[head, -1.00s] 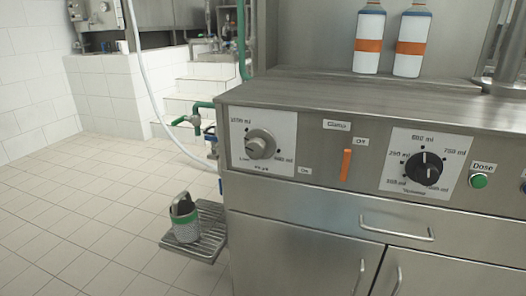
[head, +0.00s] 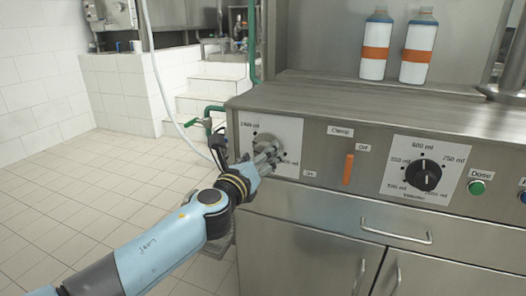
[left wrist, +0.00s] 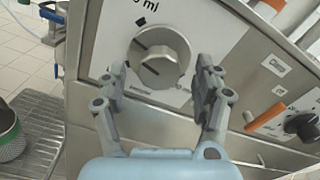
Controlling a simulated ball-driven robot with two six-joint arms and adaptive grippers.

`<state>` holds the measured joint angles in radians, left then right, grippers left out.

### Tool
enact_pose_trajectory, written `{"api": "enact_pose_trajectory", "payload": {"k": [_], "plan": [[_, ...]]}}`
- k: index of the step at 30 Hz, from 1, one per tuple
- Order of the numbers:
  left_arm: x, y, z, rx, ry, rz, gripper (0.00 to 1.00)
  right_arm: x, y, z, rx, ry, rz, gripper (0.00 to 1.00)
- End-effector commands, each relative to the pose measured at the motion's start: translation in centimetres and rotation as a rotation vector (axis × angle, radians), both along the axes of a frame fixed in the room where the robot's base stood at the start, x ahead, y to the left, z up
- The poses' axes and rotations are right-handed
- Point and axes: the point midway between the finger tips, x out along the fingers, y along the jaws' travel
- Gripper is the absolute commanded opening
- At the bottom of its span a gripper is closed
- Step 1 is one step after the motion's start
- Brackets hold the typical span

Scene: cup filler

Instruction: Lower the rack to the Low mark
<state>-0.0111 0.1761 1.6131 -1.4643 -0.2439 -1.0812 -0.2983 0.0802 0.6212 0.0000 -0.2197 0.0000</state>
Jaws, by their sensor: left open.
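The left dial is a grey round knob (left wrist: 160,57) on a white label plate (head: 290,130) at the left end of the steel front panel. In the head view my left gripper (head: 268,152) is in front of this plate and covers part of the knob. In the left wrist view the open fingers (left wrist: 162,82) stand on either side of the knob's lower part, with nothing held between them. I cannot tell if they touch it. The rack (left wrist: 45,130) is a grooved metal grid at the lower left, with a dark cup with a green band (left wrist: 10,130) on it. The right gripper is out of view.
An orange clamp lever (head: 348,169) is right of the plate. Further right are a black volume knob (head: 423,175) and a green Dose button (head: 476,187). Two bottles with orange bands (head: 376,45) stand on top. A green-handled tap (head: 205,120) is left of the panel.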

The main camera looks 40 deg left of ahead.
Motion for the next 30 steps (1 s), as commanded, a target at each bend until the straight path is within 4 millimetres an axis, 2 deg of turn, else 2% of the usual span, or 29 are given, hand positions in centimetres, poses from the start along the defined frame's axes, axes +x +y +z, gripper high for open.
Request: {"api": "enact_pose_trajectory", "payload": {"k": [3,6,16,28,30], "plan": [[1.6,0.4,-0.1,0.0,0.0,0.0,0.68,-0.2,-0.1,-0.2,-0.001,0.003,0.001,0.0],[2.3,0.6,-0.1,0.0,0.001,0.0,0.68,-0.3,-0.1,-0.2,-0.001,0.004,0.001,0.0],[2.6,0.7,0.0,-0.001,0.001,0.0,0.67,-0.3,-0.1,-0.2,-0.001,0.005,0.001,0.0],[2.6,0.6,-0.1,-0.001,0.001,0.0,0.14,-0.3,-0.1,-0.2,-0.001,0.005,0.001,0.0],[2.6,0.6,-0.1,-0.002,0.0,0.0,0.12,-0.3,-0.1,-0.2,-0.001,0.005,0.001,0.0]]}}
